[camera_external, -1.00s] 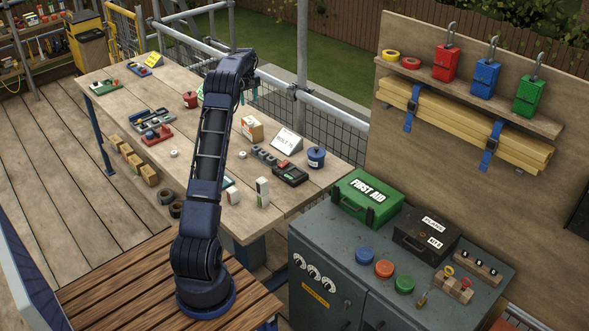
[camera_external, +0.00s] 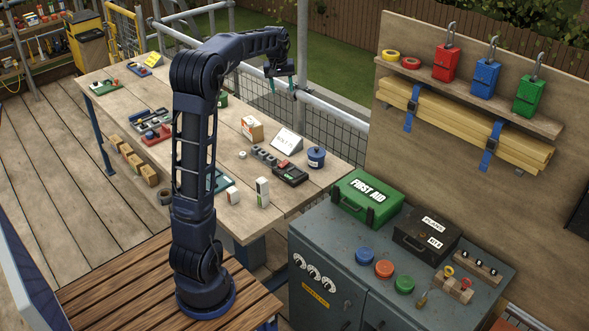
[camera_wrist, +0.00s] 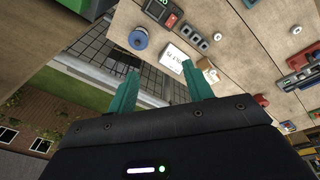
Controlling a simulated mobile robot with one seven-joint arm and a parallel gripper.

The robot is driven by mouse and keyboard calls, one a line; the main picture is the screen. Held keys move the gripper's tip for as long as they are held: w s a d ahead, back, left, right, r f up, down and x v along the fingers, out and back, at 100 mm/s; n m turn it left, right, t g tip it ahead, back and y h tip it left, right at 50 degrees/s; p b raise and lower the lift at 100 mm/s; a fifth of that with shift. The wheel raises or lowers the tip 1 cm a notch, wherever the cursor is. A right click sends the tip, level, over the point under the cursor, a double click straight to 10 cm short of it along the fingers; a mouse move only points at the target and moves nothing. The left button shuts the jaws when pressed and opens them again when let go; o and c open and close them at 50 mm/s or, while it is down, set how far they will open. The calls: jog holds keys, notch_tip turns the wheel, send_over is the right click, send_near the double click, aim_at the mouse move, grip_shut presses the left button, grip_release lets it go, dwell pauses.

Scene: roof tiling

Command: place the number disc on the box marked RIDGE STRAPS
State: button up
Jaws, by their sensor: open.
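My gripper (camera_external: 281,88) is open and empty, raised near the railing beyond the bench's far edge. Its two teal fingers also show apart in the wrist view (camera_wrist: 160,88). A small white disc (camera_external: 242,154) lies on the bench, left of the grey blocks; it also shows in the wrist view (camera_wrist: 297,29). I cannot read a number on it. A white-and-orange box (camera_external: 252,129) stands near the bench's far edge, and in the wrist view (camera_wrist: 207,70). No RIDGE STRAPS lettering is legible on any box.
A white lettered sign (camera_external: 287,142), a blue-lidded tin (camera_external: 316,156) and a dark device (camera_external: 290,174) stand on the bench. White boxes (camera_external: 262,191) are near its front. The railing (camera_external: 325,109) runs behind. My arm hides part of the bench.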

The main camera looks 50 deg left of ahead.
jog(key=s+d+r+m+t, duration=0.1)
jog(key=s+d+r+m, duration=0.25)
jog(key=s+d, duration=1.35)
jog(key=s+d+f+m, duration=0.2)
jog(key=s+d+f, duration=0.1)
jog(key=s, duration=0.3)
jog(key=s+d+f+m+t, duration=0.1)
jog(key=s+d+f+m, duration=0.1)
jog(key=s+d, duration=0.3)
jog(key=s+d+f+m, duration=0.2)
jog(key=s+d+f, duration=0.1)
jog(key=s, duration=0.5)
jog(key=shift+s+d+f+t, duration=0.3)
jog(key=shift+d+f, duration=0.1)
jog(key=shift+f, duration=0.5)
jog(key=shift+o, duration=0.6)
